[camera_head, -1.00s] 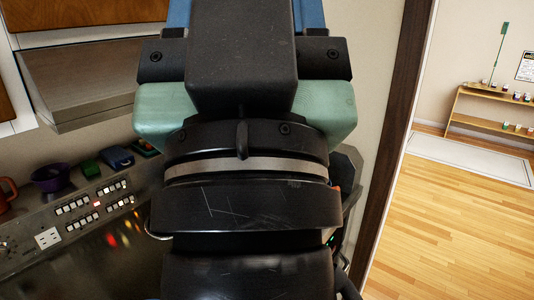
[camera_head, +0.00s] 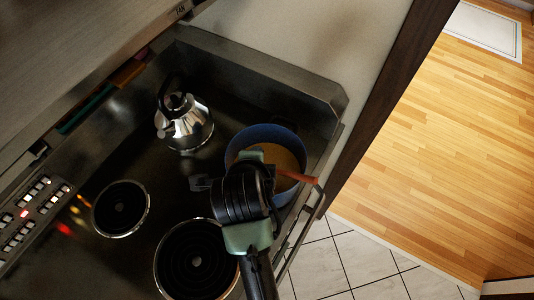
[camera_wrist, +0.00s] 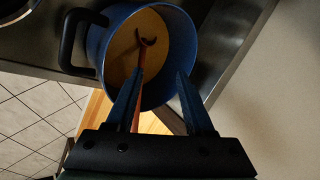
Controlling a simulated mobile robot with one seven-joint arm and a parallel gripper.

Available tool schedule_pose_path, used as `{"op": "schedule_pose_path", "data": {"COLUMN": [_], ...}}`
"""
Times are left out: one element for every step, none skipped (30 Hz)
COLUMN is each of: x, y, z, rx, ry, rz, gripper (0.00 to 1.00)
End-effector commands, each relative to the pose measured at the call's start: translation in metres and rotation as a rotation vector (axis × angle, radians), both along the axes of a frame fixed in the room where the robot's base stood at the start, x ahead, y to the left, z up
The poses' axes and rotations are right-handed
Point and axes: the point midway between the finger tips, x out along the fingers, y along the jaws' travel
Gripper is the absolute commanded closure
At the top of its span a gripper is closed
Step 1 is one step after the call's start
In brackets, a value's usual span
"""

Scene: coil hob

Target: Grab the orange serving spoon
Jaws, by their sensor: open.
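The orange serving spoon (camera_head: 298,175) leans in a blue pot (camera_head: 262,131), its red-orange handle sticking out over the rim to the right. The pot holds a yellow-orange liquid. In the wrist view, the spoon's dark hooked end (camera_wrist: 147,42) shows against the liquid, and its reddish shaft runs down alongside the left finger. My gripper (camera_wrist: 160,76) is open over the pot rim, its two blue fingers apart. The left finger partly covers the spoon; I cannot tell whether they touch. In the head view, my wrist hides the fingertips and part of the pot.
A steel kettle (camera_head: 184,124) stands left of the pot on the hob. Coil burners (camera_head: 121,208) and (camera_head: 196,262) at the front are bare. A raised metal edge (camera_head: 290,82) and the wall lie behind the pot. Open floor (camera_head: 440,150) is on the right.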

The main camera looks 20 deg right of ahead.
Motion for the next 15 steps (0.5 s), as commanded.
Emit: {"op": "schedule_pose_path", "data": {"x": [-0.01,-0.014,-0.017,-0.019,-0.019,-0.018,-0.017,-0.014,-0.011,-0.009,-0.006,-0.002,0.0,0.002,0.005], "y": [0.0,0.0,-0.001,-0.001,-0.002,-0.003,-0.004,-0.006,-0.007,-0.009,-0.01,-0.012,-0.013,-0.015,-0.016], "z": [-0.006,-0.011,-0.015,-0.018,-0.021,-0.026,-0.03,-0.034,-0.039,-0.044,-0.048,-0.053,-0.057,-0.061,-0.066], "rx": [0.028,0.04,0.051,0.057,0.062,0.064,0.065,0.065,0.066,0.065,0.065,0.065,0.064,0.064,0.064], "ry": [0.033,0.045,0.057,0.063,0.067,0.07,0.072,0.071,0.072,0.071,0.07,0.07,0.068,0.068,0.068], "rz": [-0.043,-0.063,-0.083,-0.095,-0.102,-0.107,-0.11,-0.109,-0.109,-0.109,-0.108,-0.108,-0.108,-0.108,-0.106], "gripper": [0.47,0.47,0.47,0.47,0.47,0.47,0.47,0.47,0.47,0.47,0.47,0.47,0.47,0.47,0.47]}}
